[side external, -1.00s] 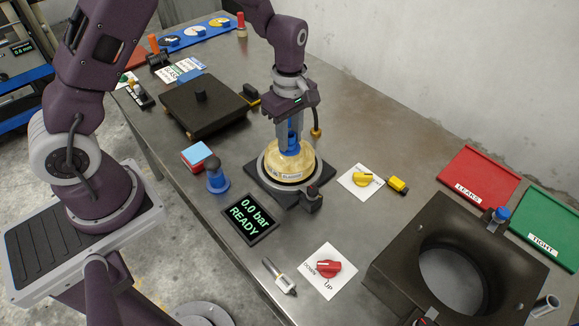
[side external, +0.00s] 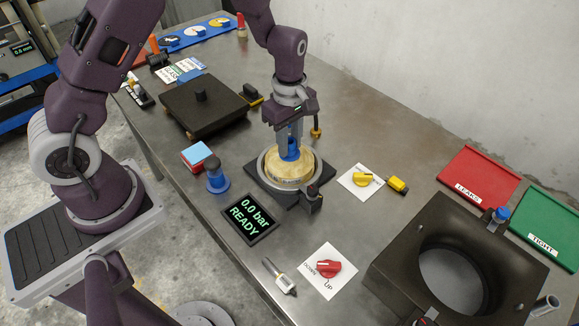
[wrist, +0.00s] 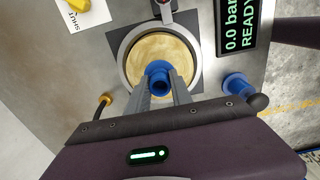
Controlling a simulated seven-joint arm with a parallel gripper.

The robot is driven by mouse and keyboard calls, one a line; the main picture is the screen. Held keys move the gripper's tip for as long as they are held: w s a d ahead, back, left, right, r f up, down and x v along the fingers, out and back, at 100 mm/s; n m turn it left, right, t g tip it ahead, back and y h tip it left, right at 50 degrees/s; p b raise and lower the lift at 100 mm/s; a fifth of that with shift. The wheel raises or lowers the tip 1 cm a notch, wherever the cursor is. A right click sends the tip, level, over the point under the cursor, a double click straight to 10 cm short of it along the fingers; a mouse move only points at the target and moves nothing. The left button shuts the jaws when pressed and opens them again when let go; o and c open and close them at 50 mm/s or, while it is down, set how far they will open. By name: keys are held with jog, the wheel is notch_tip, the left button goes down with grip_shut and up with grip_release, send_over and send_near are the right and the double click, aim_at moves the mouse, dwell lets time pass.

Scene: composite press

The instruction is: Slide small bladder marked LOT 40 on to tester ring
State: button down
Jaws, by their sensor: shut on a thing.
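The small bladder (side external: 291,167) is a round, yellowish-tan body with a blue neck on top. It sits down inside the grey tester ring (side external: 262,168), which stands on a dark square base. My gripper (side external: 289,146) is shut on the blue neck from above. In the wrist view the bladder (wrist: 160,55) lies within the ring (wrist: 125,65), and my gripper (wrist: 160,88) has the blue neck between its fingers. The LOT 40 marking cannot be read in these frames. The tester display (side external: 249,217) reads 0.0 bar READY.
A blue post (side external: 216,178) and a red-and-blue box (side external: 199,157) stand left of the ring. A yellow knob (side external: 363,179) and red knob (side external: 328,268) sit on white plates. The red LEAKS tray (side external: 482,176), green TIGHT tray (side external: 546,225) and a large dark mould (side external: 392,260) stand to the right.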

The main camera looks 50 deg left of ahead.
jog(key=shift+f, duration=0.1)
dwell(0.3)
jog(key=c, duration=1.1)
grip_release()
jog(key=shift+o, duration=0.2)
jog(key=s+d+r+m+t+h, duration=0.1)
jog(key=s+r+m, duration=0.3)
jog(key=r, duration=0.6)
jog(key=s+r+m+t, duration=0.1)
jog(key=s+r+m, duration=0.25)
jog(key=r, duration=0.65)
jog(key=s+r+m+t, duration=0.1)
jog(key=s+r+m, duration=0.1)
jog(key=s+m, duration=0.3)
jog(key=s+r+m+t+y, duration=0.1)
jog(key=s+m, duration=0.4)
jog(key=s, duration=0.5)
notch_tip(320, 180, up, 2)
jog(key=shift+s+a+r+t, duration=0.2)
jog(key=shift+r+t, duration=0.05)
jog(key=shift+t, duration=0.55)
